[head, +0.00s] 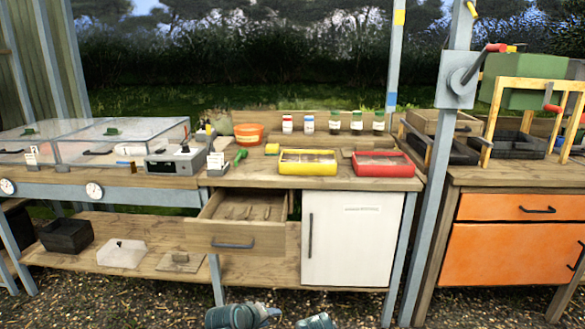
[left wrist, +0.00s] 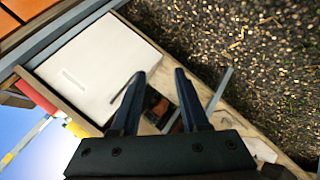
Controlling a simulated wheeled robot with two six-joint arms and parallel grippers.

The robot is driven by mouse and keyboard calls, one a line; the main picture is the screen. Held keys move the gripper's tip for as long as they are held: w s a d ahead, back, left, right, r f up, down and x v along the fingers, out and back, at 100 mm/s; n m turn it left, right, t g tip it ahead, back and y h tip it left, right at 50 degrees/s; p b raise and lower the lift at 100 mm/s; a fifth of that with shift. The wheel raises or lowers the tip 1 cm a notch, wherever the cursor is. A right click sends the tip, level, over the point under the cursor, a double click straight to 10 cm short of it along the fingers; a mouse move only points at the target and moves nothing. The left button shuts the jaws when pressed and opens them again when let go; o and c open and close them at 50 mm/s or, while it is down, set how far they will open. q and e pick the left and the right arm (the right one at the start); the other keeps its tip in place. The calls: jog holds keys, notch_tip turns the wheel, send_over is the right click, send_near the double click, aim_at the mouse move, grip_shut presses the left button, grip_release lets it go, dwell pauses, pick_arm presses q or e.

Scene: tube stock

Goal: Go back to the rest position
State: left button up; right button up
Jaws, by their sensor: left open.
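My left gripper (left wrist: 160,74) is open in the left wrist view, its two dark fingers apart with nothing held between them. Beyond the fingers are the white cabinet door (left wrist: 95,68) and a dark recess with a reddish-brown thing, too small to make out. In the head view, grey-teal parts of my own arms show at the bottom edge, low in front of the workbench. No right gripper fingers can be made out.
The wooden drawer (head: 238,240) stands pulled out, left of the white cabinet door (head: 345,238). Above are a yellow tray (head: 308,169) and a red tray (head: 383,171) on the bench (head: 230,178). A grey post (head: 437,185) stands right. Gravel (head: 110,300) lies in front.

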pick_arm(q)
jog(key=s+d+f+m+g+y, duration=0.1)
jog(key=s+f+m+g+y, duration=0.3)
jog(key=s, duration=0.5)
jog(key=s+d+f+m+g+y, duration=0.1)
jog(key=s+f+m+g, duration=0.1)
jog(key=s+m+g, duration=0.5)
notch_tip(320, 180, up, 27)
jog(key=t+p, duration=0.2)
jog(key=p, duration=2.5)
jog(key=shift+s+a+r+n+t+p, duration=0.15)
jog(key=shift+s+a+n+t+p, duration=0.1)
jog(key=shift+s+n+t+p, duration=0.15)
